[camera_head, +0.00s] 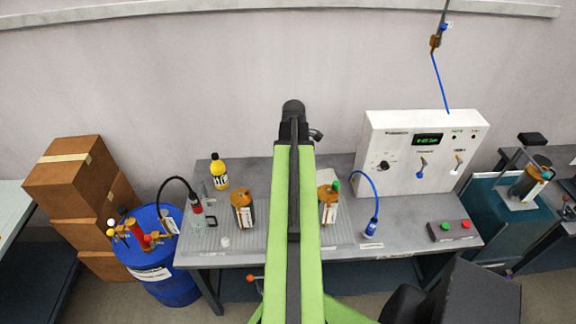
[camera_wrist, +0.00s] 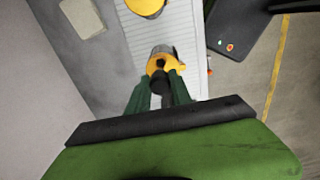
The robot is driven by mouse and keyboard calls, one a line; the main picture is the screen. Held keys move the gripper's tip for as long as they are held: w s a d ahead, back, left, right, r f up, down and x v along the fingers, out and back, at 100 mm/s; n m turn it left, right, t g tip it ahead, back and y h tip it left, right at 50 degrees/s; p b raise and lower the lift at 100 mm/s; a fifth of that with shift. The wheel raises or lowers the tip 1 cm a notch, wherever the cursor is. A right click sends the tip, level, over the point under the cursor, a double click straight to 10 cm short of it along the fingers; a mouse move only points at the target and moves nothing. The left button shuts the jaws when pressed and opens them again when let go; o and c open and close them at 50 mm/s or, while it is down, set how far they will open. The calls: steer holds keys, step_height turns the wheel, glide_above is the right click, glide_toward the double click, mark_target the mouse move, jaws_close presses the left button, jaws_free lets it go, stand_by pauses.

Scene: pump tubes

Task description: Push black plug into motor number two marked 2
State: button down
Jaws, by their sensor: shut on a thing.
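In the wrist view my gripper (camera_wrist: 158,93) has dark green fingers shut on a black plug (camera_wrist: 158,80). The plug overlaps the near side of a yellow-topped motor (camera_wrist: 163,56); I cannot tell whether it touches or has entered it. A second yellow top (camera_wrist: 147,6) is cut off at the upper edge. In the head view, one orange-and-dark motor (camera_head: 243,210) stands left of my arm and another orange-topped motor (camera_head: 327,197) stands right of it, with a green piece at its top. Their numbers are not legible. My gripper is not clearly visible in the head view.
The grey bench (camera_head: 345,240) also holds a yellow bottle (camera_head: 219,172), a blue bottle (camera_head: 371,228) with a blue hose, a white control panel (camera_head: 415,155) and a button box (camera_head: 453,230). A blue barrel (camera_head: 165,275) and cardboard boxes (camera_head: 70,175) stand at left.

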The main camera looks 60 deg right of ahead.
steer(key=shift+w+a+f, duration=0.1)
steer(key=shift+w+f, duration=0.1)
steer(key=shift+f, duration=0.1)
step_height(320, 180, down, 5)
steer(key=b, duration=0.5)
steer(key=shift+s+f+b, duration=0.1)
steer(key=shift+f+b, duration=0.05)
steer(key=shift+b, duration=0.25)
steer(key=shift+f+b, duration=1.75)
stand_by(0.4)
steer(key=c, duration=1.1)
jaws_free()
steer(key=shift+r, duration=0.1)
step_height(320, 180, up, 18)
steer(key=p, duration=1.7)
steer(key=shift+f+p, duration=0.2)
steer(key=shift+p, duration=0.2)
steer(key=shift+f, duration=0.15)
